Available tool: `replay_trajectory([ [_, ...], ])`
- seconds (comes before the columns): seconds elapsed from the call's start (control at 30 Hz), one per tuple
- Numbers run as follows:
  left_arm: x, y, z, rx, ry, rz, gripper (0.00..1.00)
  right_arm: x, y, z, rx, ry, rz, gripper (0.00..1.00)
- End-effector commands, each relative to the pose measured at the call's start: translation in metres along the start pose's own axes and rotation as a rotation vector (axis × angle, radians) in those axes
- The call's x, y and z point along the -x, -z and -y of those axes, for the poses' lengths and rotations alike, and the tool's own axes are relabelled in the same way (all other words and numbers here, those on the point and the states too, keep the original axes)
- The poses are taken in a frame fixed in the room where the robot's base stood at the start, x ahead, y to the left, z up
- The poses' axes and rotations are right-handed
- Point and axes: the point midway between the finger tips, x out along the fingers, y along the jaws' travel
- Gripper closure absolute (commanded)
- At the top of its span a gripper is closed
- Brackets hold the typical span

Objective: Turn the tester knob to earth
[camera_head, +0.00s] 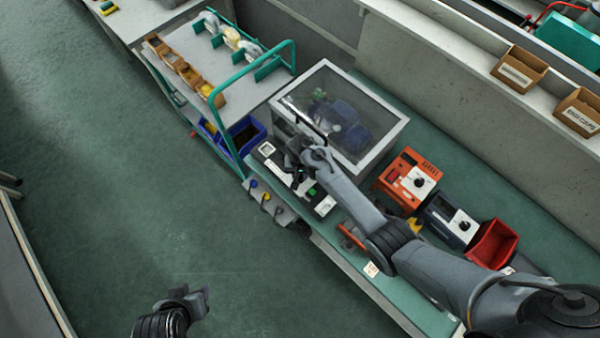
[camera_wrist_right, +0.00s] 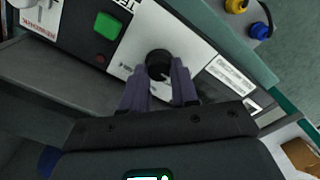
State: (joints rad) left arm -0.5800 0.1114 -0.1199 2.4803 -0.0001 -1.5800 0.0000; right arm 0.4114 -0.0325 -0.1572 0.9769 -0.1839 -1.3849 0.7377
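The tester (camera_head: 322,206) is a long dark box with a white panel near the bench's front edge, partly hidden by my right arm. In the right wrist view, its black round knob (camera_wrist_right: 158,60) sits on the white panel (camera_wrist_right: 135,48), beside a green button (camera_wrist_right: 107,26). My right gripper (camera_wrist_right: 159,72) has its two fingers apart, one on each side of the knob. Whether they press on it is unclear, and the knob's setting is not readable. In the head view my right gripper (camera_head: 300,152) is over the tester. My left gripper (camera_head: 200,300) is low over the floor, away from the bench.
A clear-lidded case (camera_head: 385,152) with a blue pump inside stands behind the tester. An orange box (camera_head: 392,170), a dark box with a dial (camera_head: 436,222) and a red bin (camera_head: 497,240) stand to the right. A green-railed cart (camera_head: 240,100) is at the left.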

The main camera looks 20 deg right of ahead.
Motion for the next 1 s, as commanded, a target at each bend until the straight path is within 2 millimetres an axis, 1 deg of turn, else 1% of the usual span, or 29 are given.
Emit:
replay_trajectory([
  [0.03,0.000,0.000,0.000,0.000,0.000,0.000,0.57,0.000,0.000,0.000,0.000,0.000,0.001,0.95],
  [0.07,0.000,0.000,0.000,0.000,0.000,0.000,0.57,0.000,0.000,0.000,0.000,-0.001,0.001,0.99],
  [0.1,0.000,0.000,0.000,-0.001,0.001,0.000,0.57,0.000,0.000,0.000,0.000,-0.001,0.001,1.00],
  [0.27,0.001,0.000,0.001,-0.004,0.004,0.000,0.57,0.000,0.000,0.000,-0.011,-0.001,0.001,1.00],
  [0.47,0.007,0.002,0.003,-0.011,0.009,0.001,0.57,0.002,0.000,0.000,-0.076,0.000,0.000,1.00],
  [0.67,0.016,0.004,0.004,-0.013,0.010,0.002,0.57,0.002,-0.001,0.000,-0.208,-0.001,0.001,1.00],
  [1.0,0.027,0.008,0.003,-0.008,0.006,0.001,0.57,0.001,-0.001,-0.001,-0.477,-0.001,0.002,1.00],
])
